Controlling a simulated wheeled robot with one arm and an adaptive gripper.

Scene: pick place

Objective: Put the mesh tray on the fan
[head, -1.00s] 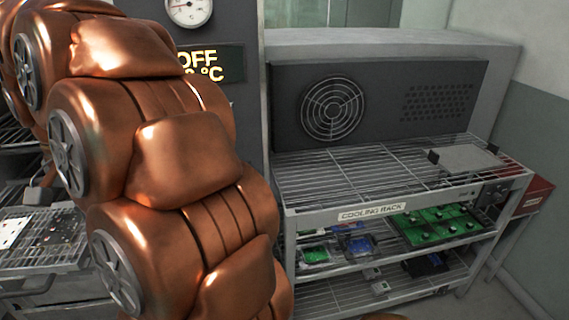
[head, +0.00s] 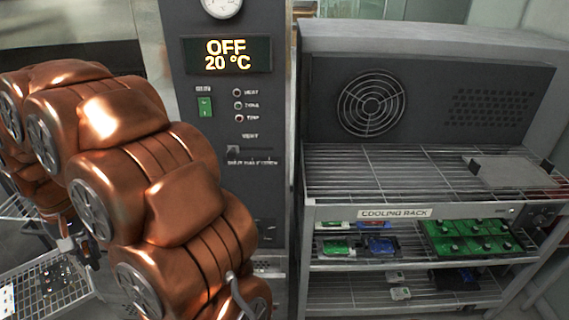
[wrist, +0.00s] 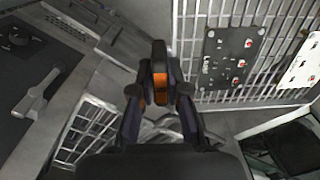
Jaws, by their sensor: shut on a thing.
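The mesh tray (head: 78,291) is a wire grid with circuit boards on it, at the lower left of the head view and cut by the frame edge. In the wrist view the mesh tray (wrist: 285,22) fills the upper right, carrying a black board with red parts and a pale board. In the head view my gripper (head: 78,246) is beside the tray's upper right corner. The fan (head: 371,104) is a round grille in the dark panel behind the cooling rack's top shelf.
The cooling rack's top shelf (head: 390,175) is bare below the fan; a flat grey plate (head: 510,172) lies at its right. Lower shelves hold green and blue boards (head: 470,238). The oven control column (head: 225,120), reading OFF 20 °C, stands between my arm and the rack.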

